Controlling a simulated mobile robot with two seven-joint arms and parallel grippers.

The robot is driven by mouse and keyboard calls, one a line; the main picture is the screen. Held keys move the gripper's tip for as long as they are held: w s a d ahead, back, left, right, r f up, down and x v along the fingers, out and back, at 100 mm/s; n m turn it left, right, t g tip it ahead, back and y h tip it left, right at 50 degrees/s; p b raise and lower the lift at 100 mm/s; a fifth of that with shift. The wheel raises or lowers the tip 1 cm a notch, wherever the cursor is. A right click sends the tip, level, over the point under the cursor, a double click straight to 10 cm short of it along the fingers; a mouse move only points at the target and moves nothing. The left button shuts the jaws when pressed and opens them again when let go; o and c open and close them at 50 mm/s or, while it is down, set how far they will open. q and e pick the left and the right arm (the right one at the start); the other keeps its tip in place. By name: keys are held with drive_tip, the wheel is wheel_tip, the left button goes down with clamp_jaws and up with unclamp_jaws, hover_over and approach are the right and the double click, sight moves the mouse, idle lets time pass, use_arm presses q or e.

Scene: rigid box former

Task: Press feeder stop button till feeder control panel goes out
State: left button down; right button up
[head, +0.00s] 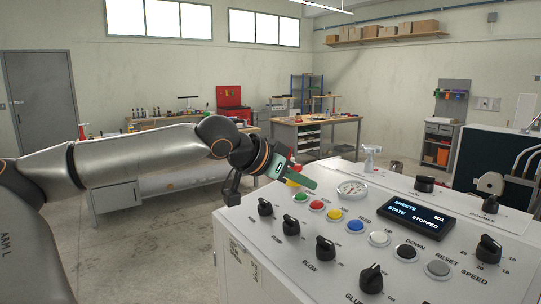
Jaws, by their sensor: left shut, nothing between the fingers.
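The feeder control panel (268,230) is the sloped white top of a machine at the right. Its dark display (417,218) is lit and reads "SHEETS 001" and "STATE STOPPED". A row of round buttons crosses the panel: green (301,196), red (316,205), yellow (334,214), blue (355,226), white, black and grey. I cannot read a stop label. My right gripper is out of view.
Several black knobs (326,247) stand up in front of the buttons. A round gauge (352,190) sits just behind them, right of my left gripper. Workbenches (313,120) and a grey door (42,100) are farther back. Open floor lies left of the machine.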

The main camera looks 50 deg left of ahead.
use_arm(q)
drive_tip(key=shift+s+a+r, duration=0.15)
drive_tip(key=shift+s+r, duration=0.05)
drive_tip(key=shift+s, duration=0.35)
drive_tip(key=shift+s+a+r, duration=0.1)
drive_tip(key=shift+s+r, duration=0.1)
drive_tip(key=shift+s, duration=0.05)
drive_tip(key=b+v, duration=0.1)
drive_tip(key=v, duration=0.6)
drive_tip(key=shift+r+b, duration=0.15)
drive_tip(key=shift+b, duration=0.25)
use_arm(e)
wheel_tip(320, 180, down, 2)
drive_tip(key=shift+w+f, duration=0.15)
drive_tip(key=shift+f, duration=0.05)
